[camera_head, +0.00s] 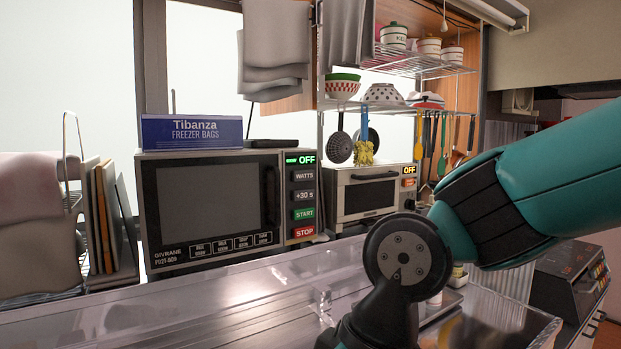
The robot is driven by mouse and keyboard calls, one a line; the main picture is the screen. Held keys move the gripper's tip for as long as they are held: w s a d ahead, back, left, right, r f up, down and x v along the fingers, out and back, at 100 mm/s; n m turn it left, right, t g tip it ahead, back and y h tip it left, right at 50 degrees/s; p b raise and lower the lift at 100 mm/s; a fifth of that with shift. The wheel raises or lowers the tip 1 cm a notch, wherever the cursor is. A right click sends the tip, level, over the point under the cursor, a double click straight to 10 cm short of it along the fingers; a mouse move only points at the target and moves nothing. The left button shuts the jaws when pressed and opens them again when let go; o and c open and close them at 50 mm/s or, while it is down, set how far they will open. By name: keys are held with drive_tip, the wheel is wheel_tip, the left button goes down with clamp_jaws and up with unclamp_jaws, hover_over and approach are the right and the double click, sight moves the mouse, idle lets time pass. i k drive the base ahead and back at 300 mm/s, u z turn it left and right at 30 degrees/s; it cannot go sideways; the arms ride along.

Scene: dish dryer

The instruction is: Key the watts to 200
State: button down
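A microwave (209,208) stands on the counter at centre left, its dark-windowed door shut. Its control panel is on the right side. The panel's display (301,159) reads OFF in green. Below it, top to bottom, are the grey WATTS button (304,176), the grey +30 s button (304,196), the green START button (304,213) and the red STOP button (304,232). My teal arm enters from the right and bends down at the lower middle. My gripper is outside the picture, so its state does not show.
A blue freezer bags box (192,132) lies on the microwave. A toaster oven (371,192) with an orange OFF display stands to the right, partly behind my arm. Boards and a rack (104,215) stand left of the microwave. A clear plastic surface (220,307) fills the foreground.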

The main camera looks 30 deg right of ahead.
sight(299, 176)
drive_tip(key=k, duration=0.8)
drive_tip(key=z, duration=1.7)
drive_tip(key=i, duration=1.1)
drive_tip(key=u, duration=2)
drive_tip(key=i, duration=0.5)
drive_tip(key=z, duration=0.1)
